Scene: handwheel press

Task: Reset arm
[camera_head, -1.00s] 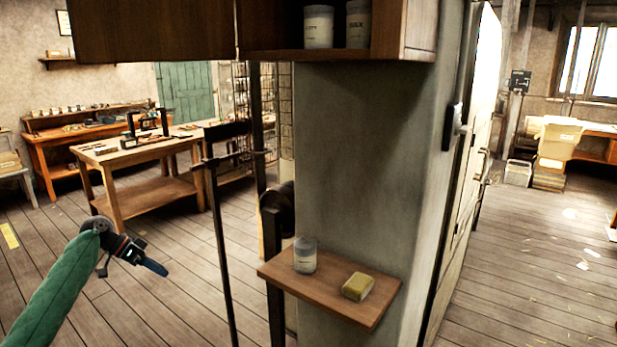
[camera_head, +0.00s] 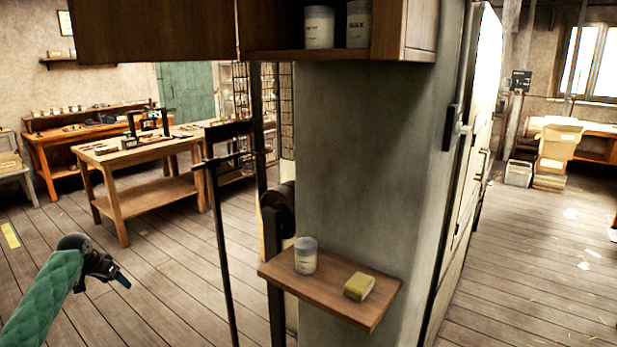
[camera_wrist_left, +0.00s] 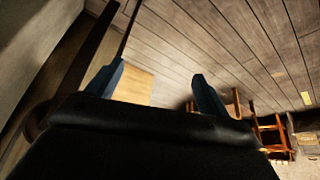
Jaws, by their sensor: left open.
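My left gripper (camera_head: 122,279) is at the lower left of the head view, at the end of my green-sleeved arm, in free air above the plank floor. In the left wrist view its two blue fingers (camera_wrist_left: 160,88) stand apart with nothing between them but the floor and a pale tan patch behind. The gripper is open and empty, clear of the shelf and the benches. My right gripper is in neither view.
A grey pillar carries a small wooden shelf (camera_head: 330,293) with a jar (camera_head: 306,256) and a yellow block (camera_head: 358,286). Thin dark posts (camera_head: 222,255) stand left of it. A wooden cabinet (camera_head: 150,30) hangs above. A workbench (camera_head: 140,153) stands farther back. The left floor is open.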

